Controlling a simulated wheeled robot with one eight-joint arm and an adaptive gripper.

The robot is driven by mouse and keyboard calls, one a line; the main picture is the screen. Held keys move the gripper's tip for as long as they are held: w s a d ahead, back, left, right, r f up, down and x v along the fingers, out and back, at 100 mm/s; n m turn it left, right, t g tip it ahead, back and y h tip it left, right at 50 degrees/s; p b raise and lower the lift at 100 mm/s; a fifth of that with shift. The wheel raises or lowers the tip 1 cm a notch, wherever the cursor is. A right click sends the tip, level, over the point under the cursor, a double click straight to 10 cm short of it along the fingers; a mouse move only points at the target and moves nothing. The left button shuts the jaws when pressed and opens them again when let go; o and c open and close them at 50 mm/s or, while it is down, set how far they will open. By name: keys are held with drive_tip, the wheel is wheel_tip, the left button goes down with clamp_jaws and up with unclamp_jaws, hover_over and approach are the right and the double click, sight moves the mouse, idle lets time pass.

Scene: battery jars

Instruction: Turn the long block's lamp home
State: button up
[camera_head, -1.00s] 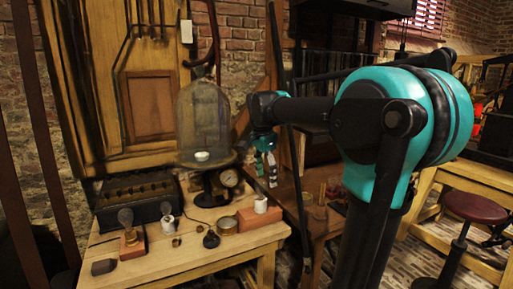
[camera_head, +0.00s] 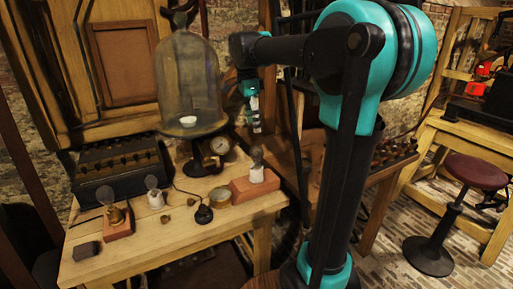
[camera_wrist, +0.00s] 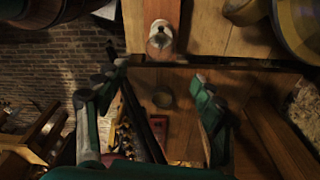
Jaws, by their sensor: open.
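The long block (camera_head: 262,189) is reddish brown and lies at the right edge of the wooden table. A white socket with a clear glass lamp (camera_head: 256,157) stands upright on it. In the wrist view the block (camera_wrist: 161,10) is at the top, and the lamp (camera_wrist: 159,40) points toward the camera. My gripper (camera_head: 256,130) hangs above the lamp in the head view. In the wrist view my gripper (camera_wrist: 158,88) has its two fingers spread apart with nothing held. The lamp is outside the fingers, toward the top. Its seating in the socket cannot be told.
A glass bell jar (camera_head: 188,85) on a stand and a round gauge (camera_head: 221,145) stand behind the block. A brass tin (camera_head: 219,197) is left of it. A smaller block with a lamp (camera_head: 117,222) and a black battery box (camera_head: 121,168) are farther left.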

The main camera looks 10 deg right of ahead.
approach(258, 166)
drive_tip(key=f, duration=0.1)
drive_tip(key=d+f, duration=0.1)
drive_tip(key=f, duration=0.1)
drive_tip(key=w+f, duration=0.1)
drive_tip(key=f, duration=0.1)
drive_tip(key=shift+w+d+f, duration=0.15)
drive_tip(key=shift+f, duration=0.05)
drive_tip(key=shift+c, duration=0.5)
drive_tip(key=c, duration=1.3)
drive_tip(key=m, duration=0.6)
drive_tip(key=shift+g, duration=0.4)
drive_tip(key=shift+m, duration=0.3)
drive_tip(key=m, duration=0.6)
drive_tip(key=shift+s+g+y, duration=0.25)
drive_tip(key=shift+g+y, duration=0.05)
